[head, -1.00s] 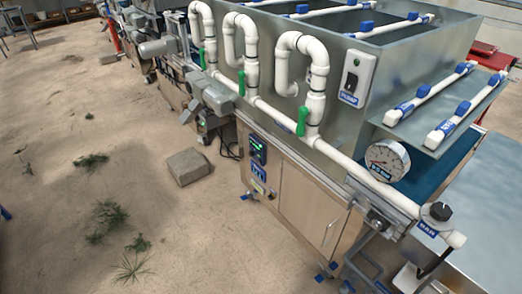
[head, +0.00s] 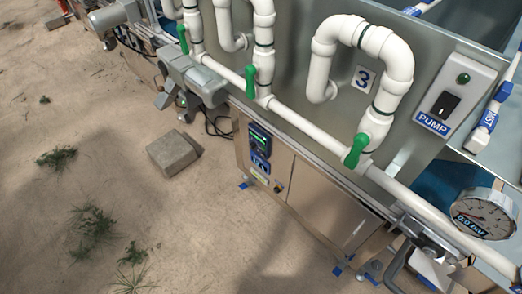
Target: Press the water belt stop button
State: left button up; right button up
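A small dark control panel (head: 260,144) with a green-lit display sits at the upper left of the metal cabinet front (head: 315,200) in the head view. Below its display are small blue controls (head: 261,164). Their labels are too small to read, so I cannot tell which one is the water belt stop button. Neither of my grippers shows in the view.
White pipes (head: 310,134) with green valve handles (head: 358,149) run above the cabinet. A pump switch (head: 443,104) and a pressure gauge (head: 484,213) are at the right. A grey block (head: 174,152) lies on open sandy floor left of the cabinet.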

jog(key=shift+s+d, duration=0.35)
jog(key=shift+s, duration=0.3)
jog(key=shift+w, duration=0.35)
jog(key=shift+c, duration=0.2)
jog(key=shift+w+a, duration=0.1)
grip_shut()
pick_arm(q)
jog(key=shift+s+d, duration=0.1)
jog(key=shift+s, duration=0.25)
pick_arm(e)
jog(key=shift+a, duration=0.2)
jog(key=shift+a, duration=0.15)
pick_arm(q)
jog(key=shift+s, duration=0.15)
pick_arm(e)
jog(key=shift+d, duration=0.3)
